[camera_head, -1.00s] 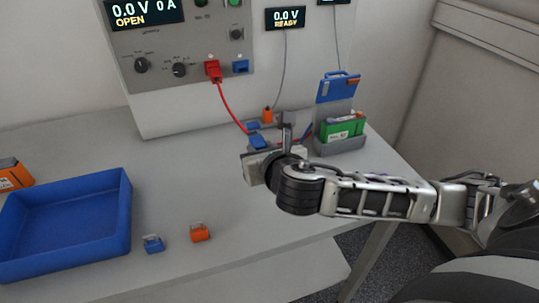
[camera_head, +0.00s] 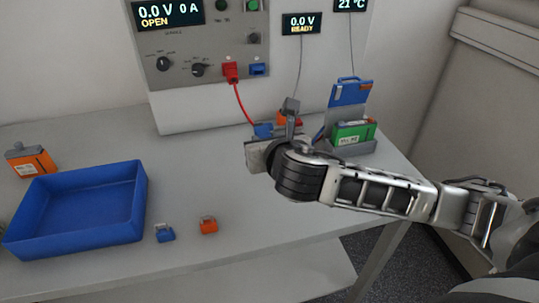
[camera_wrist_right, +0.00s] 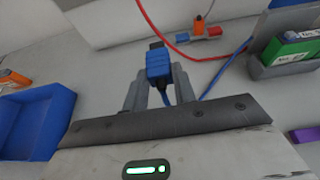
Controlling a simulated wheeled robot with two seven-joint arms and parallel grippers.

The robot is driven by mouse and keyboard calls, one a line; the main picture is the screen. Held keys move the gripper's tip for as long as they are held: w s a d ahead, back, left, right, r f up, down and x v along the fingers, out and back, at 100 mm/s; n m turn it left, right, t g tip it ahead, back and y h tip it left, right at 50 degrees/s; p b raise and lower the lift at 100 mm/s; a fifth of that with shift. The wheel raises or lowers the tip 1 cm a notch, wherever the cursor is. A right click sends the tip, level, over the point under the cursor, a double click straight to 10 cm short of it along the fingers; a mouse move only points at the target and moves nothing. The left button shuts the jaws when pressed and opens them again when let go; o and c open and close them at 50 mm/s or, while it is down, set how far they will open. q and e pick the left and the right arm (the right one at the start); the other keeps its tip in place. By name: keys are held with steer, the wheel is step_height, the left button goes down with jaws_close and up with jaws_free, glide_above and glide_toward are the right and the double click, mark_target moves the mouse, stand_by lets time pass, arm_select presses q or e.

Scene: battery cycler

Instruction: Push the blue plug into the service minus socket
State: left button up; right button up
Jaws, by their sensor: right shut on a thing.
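The blue plug (camera_wrist_right: 158,66) is between the two fingers of my right gripper (camera_wrist_right: 158,88) in the right wrist view, its dark tip pointing away from the wrist. A blue cable trails from it to the right. In the head view, the right gripper (camera_head: 264,138) is over the table in front of the cycler, and the blue plug (camera_head: 263,131) shows just beyond its palm. The blue socket (camera_head: 258,69) is on the cycler panel, right of the red plug (camera_head: 230,72); the held plug is apart from it. My left gripper is not in view.
The red plug's cable (camera_head: 241,105) hangs down the panel front. A holder (camera_head: 357,148) with a green pack stands to the right. A blue tray (camera_head: 135,230), an orange pack (camera_head: 30,161), a small blue piece (camera_head: 165,233) and a small orange piece (camera_head: 208,225) are on the table.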

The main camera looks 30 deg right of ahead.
steer(key=w+d+r, duration=0.2)
steer(key=w+d, duration=0.2)
steer(key=w, duration=0.4)
steer(key=w+d+r, duration=0.2)
steer(key=w+d, duration=0.2)
steer(key=w, duration=0.4)
steer(key=shift+d, duration=0.4)
steer(key=shift+w+d, duration=0.2)
steer(key=shift+w, duration=0.55)
steer(key=shift+w+d, duration=0.15)
steer(key=shift+w, duration=0.6)
stand_by(2.5)
steer(key=o, duration=1)
steer(key=shift+s, duration=0.1)
steer(key=b+v, duration=0.1)
steer(key=v, duration=1.5)
steer(key=shift+a, duration=0.15)
